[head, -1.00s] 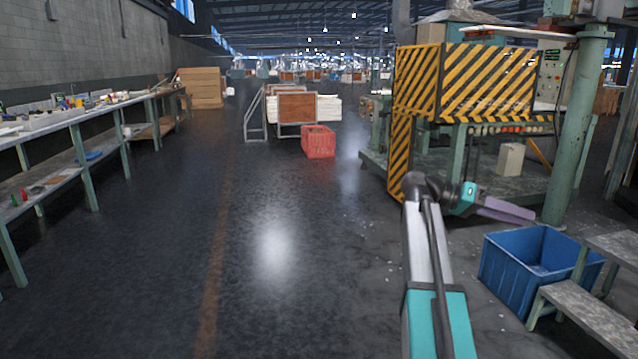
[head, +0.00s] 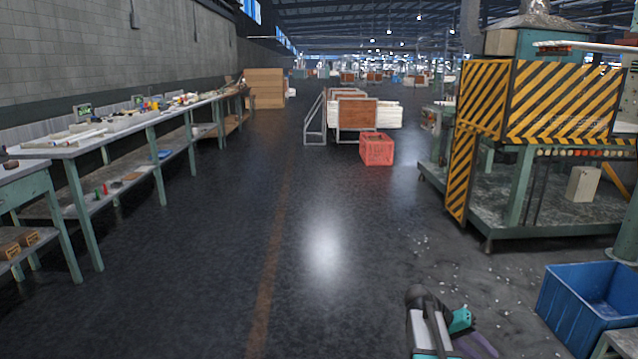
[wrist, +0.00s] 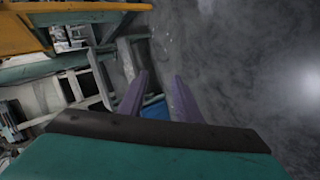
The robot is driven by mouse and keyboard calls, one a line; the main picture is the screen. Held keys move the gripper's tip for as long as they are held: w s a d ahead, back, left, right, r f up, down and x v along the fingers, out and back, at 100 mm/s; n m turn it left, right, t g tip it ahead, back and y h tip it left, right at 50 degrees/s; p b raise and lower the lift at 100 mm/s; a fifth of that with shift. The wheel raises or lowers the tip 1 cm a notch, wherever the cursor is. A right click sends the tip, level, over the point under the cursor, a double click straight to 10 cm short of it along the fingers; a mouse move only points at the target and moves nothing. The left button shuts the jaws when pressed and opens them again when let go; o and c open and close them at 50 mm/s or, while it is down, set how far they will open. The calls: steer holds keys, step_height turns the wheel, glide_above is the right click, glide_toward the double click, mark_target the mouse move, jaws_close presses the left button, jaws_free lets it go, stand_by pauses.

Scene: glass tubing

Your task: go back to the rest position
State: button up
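My gripper (wrist: 158,88) shows in the wrist view as two purple fingers standing apart with nothing held between them. The blue crate (wrist: 155,108) and the floor show beyond the gap. In the head view my arm is low at the bottom right, cut off by the picture's edge. Only part of the purple gripper (head: 476,345) shows there, over the floor and left of the blue crate (head: 588,305).
A long workbench (head: 110,128) with tools runs along the left wall. A red crate (head: 377,149) and a cart stand ahead. A machine with a black-and-yellow striped guard (head: 545,100) is on the right. The dark floor in the middle is clear.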

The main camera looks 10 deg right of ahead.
steer(key=s+a+f+n+y+p, duration=0.25)
steer(key=s+a+f, duration=0.25)
steer(key=a+f, duration=0.35)
steer(key=s+a+f+n+y+p, duration=0.2)
steer(key=s+a+f+p, duration=0.2)
steer(key=a+f, duration=0.5)
steer(key=s+a+f+n+y+p, duration=0.1)
steer(key=s+a+f+y+p, duration=0.1)
steer(key=s+a, duration=0.7)
steer(key=s+a+f+n+g+y+p, duration=0.1)
steer(key=s+a+f+y+p, duration=0.1)
steer(key=s+a+p, duration=0.3)
steer(key=s+a+y, duration=0.1)
steer(key=s+a, duration=0.3)
steer(key=s, duration=0.1)
steer(key=shift+f, duration=0.25)
